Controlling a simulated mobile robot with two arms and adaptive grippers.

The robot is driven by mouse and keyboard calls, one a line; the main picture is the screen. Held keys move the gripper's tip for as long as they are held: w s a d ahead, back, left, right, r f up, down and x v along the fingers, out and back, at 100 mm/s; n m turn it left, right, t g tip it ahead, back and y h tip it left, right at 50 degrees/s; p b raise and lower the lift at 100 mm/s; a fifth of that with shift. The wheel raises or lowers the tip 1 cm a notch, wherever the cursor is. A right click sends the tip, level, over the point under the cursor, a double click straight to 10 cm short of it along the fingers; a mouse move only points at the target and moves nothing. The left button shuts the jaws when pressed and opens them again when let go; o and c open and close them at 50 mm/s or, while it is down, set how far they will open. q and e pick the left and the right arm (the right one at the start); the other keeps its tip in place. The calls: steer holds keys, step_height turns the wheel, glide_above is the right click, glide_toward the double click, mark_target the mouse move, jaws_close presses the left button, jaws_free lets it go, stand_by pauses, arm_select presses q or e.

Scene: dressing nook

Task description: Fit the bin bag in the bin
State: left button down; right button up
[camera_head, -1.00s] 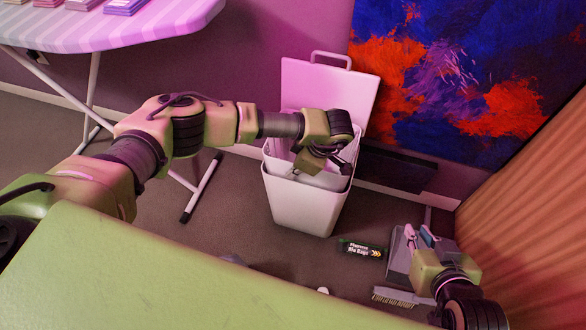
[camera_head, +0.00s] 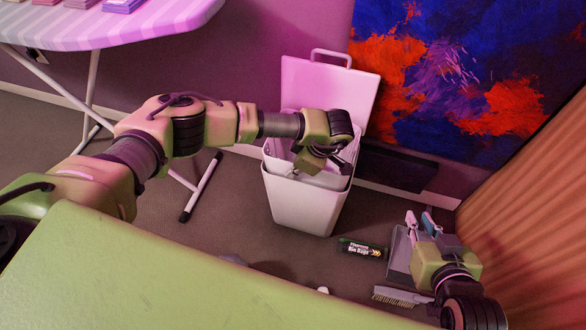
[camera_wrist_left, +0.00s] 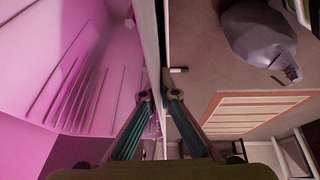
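The white bin (camera_head: 305,205) stands on the floor with its lid (camera_head: 325,90) tipped up behind it. A pale lining, seemingly the bin bag (camera_head: 278,150), shows inside it. In the left wrist view the streaked inner side (camera_wrist_left: 75,75) is on the left. My left gripper (camera_head: 340,155) is at the bin's right rim. In the left wrist view my left gripper (camera_wrist_left: 159,96) has one finger on each side of the pale rim, fingertips close against it.
A bin bag roll (camera_head: 362,249) lies right of the bin. A dustpan (camera_head: 400,250) and a brush (camera_head: 400,297) are by my right gripper. A knotted grey bag (camera_wrist_left: 260,35) is on the floor. The ironing board (camera_head: 120,35) stands at the left.

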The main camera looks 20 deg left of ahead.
arm_select(q)
steer(key=shift+f, duration=0.1)
steer(key=c, duration=2.2)
jaws_free()
steer(key=v, duration=1.2)
steer(key=shift+s, duration=0.1)
